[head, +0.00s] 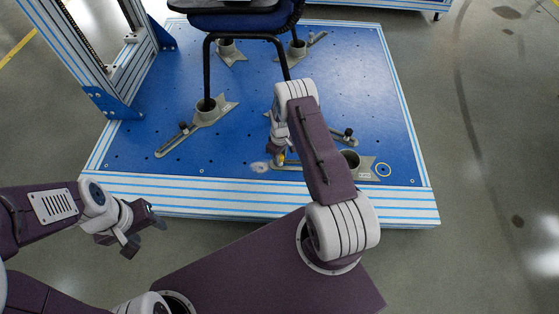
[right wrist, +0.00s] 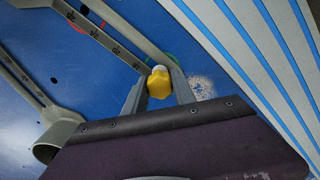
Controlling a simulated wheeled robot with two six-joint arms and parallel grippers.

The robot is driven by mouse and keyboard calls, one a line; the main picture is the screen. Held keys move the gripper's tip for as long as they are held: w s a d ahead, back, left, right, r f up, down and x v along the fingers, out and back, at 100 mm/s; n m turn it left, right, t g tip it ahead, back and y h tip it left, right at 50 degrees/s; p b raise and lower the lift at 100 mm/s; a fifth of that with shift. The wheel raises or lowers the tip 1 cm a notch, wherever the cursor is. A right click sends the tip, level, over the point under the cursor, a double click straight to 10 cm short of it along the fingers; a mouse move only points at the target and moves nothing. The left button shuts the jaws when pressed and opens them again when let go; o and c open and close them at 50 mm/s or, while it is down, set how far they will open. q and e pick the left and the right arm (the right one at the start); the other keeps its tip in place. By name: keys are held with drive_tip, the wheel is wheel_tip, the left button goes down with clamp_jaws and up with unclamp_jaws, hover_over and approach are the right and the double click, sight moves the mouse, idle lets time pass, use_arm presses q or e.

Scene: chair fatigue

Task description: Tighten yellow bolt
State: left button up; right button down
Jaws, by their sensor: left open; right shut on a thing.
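The yellow bolt (right wrist: 159,85) sits between the two grey fingers of my right gripper (right wrist: 160,92) in the right wrist view. It has a yellow faceted body and a pale end. My right gripper (head: 279,155) reaches down near the front of the blue platform in the head view, shut on the bolt, which shows as a small yellow spot (head: 281,158). I cannot tell how deep the bolt is seated. My left gripper (head: 148,234) is open and empty, in front of the platform at the left.
The blue platform (head: 240,130) carries several grey slotted clamps with round cups, such as one at the left (head: 206,114). A dark chair (head: 237,20) stands at the back with its legs in cups. A striped frame post (head: 112,100) rises at the left.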

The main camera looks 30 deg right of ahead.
drive_tip(key=m, duration=0.3)
drive_tip(key=shift+m, duration=0.4)
drive_tip(key=m, duration=0.4)
drive_tip(key=m, duration=0.4)
drive_tip(key=m, duration=0.4)
drive_tip(key=shift+p, duration=0.3)
drive_tip(key=c, duration=1)
unclamp_jaws()
drive_tip(key=shift+c, duration=0.2)
